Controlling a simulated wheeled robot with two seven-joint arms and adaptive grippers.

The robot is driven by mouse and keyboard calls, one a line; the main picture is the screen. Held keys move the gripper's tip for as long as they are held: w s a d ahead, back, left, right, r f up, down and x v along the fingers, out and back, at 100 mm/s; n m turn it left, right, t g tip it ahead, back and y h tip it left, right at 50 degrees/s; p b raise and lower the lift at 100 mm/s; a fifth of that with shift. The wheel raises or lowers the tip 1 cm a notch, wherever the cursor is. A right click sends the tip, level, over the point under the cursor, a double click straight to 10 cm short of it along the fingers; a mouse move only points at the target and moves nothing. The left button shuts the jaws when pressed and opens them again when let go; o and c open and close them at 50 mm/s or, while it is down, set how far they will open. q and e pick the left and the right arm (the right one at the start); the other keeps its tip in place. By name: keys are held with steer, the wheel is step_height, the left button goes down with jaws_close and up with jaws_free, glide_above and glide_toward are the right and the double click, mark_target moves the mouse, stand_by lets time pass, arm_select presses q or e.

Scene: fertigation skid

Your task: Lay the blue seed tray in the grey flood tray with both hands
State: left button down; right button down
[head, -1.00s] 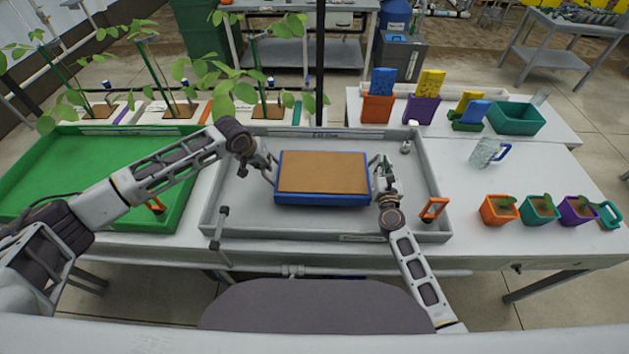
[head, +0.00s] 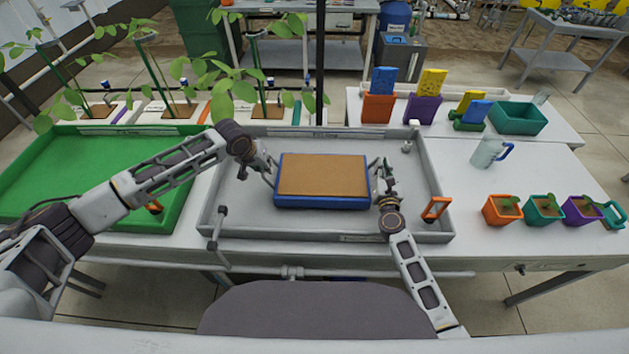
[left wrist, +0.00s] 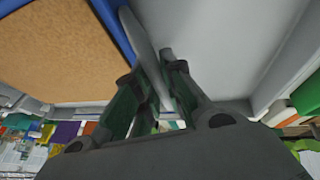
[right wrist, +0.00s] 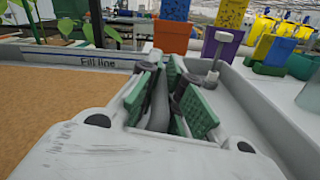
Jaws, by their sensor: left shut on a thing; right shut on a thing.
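The blue seed tray (head: 322,203), filled with brown soil, is within the outline of the grey flood tray (head: 235,215) in the head view. It looks level; whether it touches the floor of the flood tray I cannot tell. My left gripper (head: 270,177) is shut at the seed tray's left side, and the blue rim (left wrist: 113,28) shows beside its fingers in the left wrist view. My right gripper (head: 379,173) is shut at the right side. The right wrist view shows the soil (right wrist: 70,115) but the right grip itself is partly hidden.
A green tray (head: 170,215) stands to the left. Orange clips (head: 436,208) sit on the flood tray's rim. To the right are a clear jug (head: 488,152), several small potted seedlings (head: 502,211) and a teal bin (head: 517,119). Leafy plants stand behind.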

arm_select(q)
steer(key=shift+f+b, duration=0.65)
arm_select(e)
steer(key=shift+f, duration=0.6)
arm_select(q)
steer(key=c, duration=1.9)
jaws_free()
steer(key=shift+f, duration=0.1)
arm_select(e)
steer(key=c, duration=2)
jaws_free()
steer(key=shift+f, duration=0.1)
arm_select(q)
steer(key=o, duration=0.4)
steer(key=shift+c, duration=0.2)
arm_select(e)
steer(key=o, duration=0.4)
steer(key=shift+c, duration=0.2)
arm_select(q)
steer(key=o, duration=0.6)
steer(key=shift+v, duration=6)
arm_select(e)
steer(key=shift+o, duration=0.2)
